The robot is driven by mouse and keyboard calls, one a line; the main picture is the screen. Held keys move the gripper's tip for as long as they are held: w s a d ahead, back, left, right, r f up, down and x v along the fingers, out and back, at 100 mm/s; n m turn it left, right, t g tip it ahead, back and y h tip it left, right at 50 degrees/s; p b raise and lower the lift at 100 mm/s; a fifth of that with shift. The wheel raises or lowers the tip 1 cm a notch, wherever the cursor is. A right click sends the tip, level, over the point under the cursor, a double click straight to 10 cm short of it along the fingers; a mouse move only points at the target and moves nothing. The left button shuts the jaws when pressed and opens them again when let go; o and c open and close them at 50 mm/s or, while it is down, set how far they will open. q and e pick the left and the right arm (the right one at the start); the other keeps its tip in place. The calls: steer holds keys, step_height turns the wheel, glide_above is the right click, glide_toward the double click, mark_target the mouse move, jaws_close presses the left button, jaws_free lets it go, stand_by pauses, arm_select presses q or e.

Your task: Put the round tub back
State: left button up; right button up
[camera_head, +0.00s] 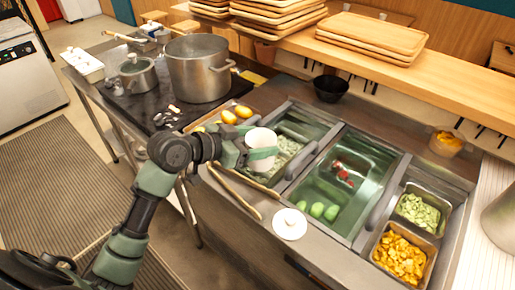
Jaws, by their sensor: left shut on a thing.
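A white round tub (261,140) is held in my left gripper (250,152), whose green fingers wrap its side. The tub is upright, above the near left end of the counter's topping bins. A flat white round lid (290,223) with a small knob lies on the counter's front edge, apart from the tub. The inside of the tub cannot be seen. My right gripper is not in view.
Sunken bins (345,185) hold green and red items; metal pans of green pieces (418,213) and yellow pieces (400,257) sit at right. A large pot (198,75) stands at back left. A black bowl (330,88) and wooden tongs (235,190) are nearby. Trays (372,37) fill the shelf.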

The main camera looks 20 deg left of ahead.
arm_select(q)
steer(key=w+r+n+t+y, duration=0.2)
steer(key=w+r+n+y, duration=0.35)
steer(key=w+r, duration=0.55)
steer(key=f, duration=0.7)
steer(key=w+f+p, duration=0.1)
steer(key=f, duration=0.6)
steer(key=a+f+p, duration=0.1)
steer(key=f, duration=0.6)
steer(key=shift+w, duration=0.15)
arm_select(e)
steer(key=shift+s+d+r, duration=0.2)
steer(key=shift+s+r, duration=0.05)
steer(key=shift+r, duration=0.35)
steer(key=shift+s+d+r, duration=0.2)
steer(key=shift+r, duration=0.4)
arm_select(q)
steer(key=shift+f, duration=0.1)
steer(key=o, duration=1.7)
